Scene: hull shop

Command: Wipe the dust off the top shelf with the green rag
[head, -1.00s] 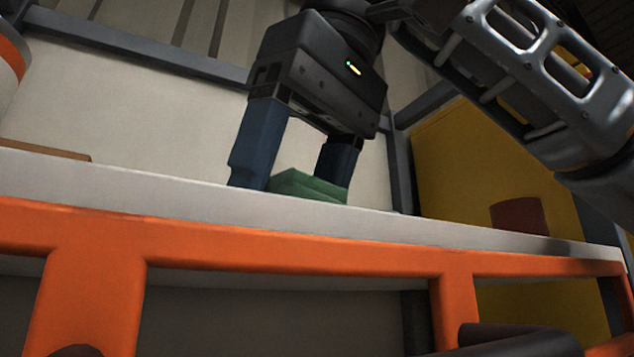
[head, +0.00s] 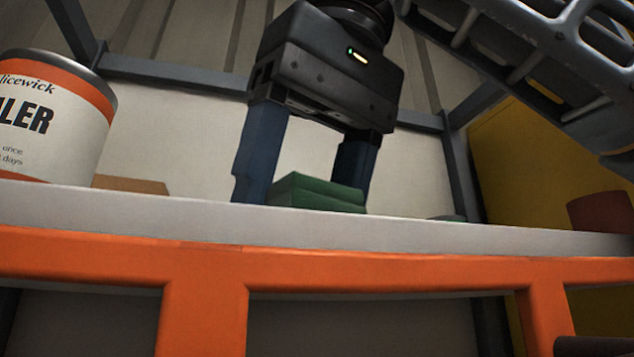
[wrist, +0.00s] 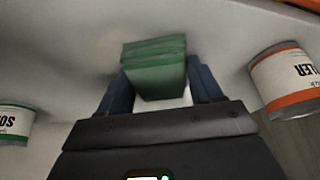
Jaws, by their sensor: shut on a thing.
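The green rag (head: 315,192) is a folded block between the two blue fingers of my gripper (head: 305,185). The gripper points down and is shut on the rag, at the white top of the shelf (head: 400,231) with the orange front frame. From the low head view the rag seems to touch the shelf top. In the wrist view the rag (wrist: 155,68) sits between the fingers over the pale surface. A faint greyish patch shows beside the rag there; I cannot tell whether it is dust or shadow.
A filler can (head: 55,115) with an orange band stands on the shelf at left, beside a flat brown piece (head: 130,184). A reddish-brown cylinder (head: 603,212) is at right. A green-banded can (wrist: 14,122) shows in the wrist view.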

